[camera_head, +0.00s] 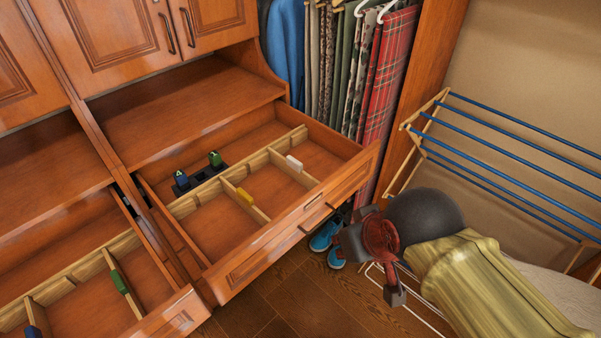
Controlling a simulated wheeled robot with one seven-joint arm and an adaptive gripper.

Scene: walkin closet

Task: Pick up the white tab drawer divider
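The white tab drawer divider (294,163) is a short light-wood slat with a white tab on top. It sits inside the open right-hand drawer (262,246), between a long lengthwise wooden divider and the drawer front. My gripper (371,270) is outside the drawer, to the right of its front and below the divider in the picture. Its two dark fingers are spread apart with nothing seen between them. The gripper is well apart from the divider.
A yellow tab divider (245,196) stands in the same drawer, with a dark holder (200,177) behind. A second open drawer at lower left has a green tab divider (119,282). Hanging clothes (385,75), blue shoes (325,236) and a drying rack (520,160) are near.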

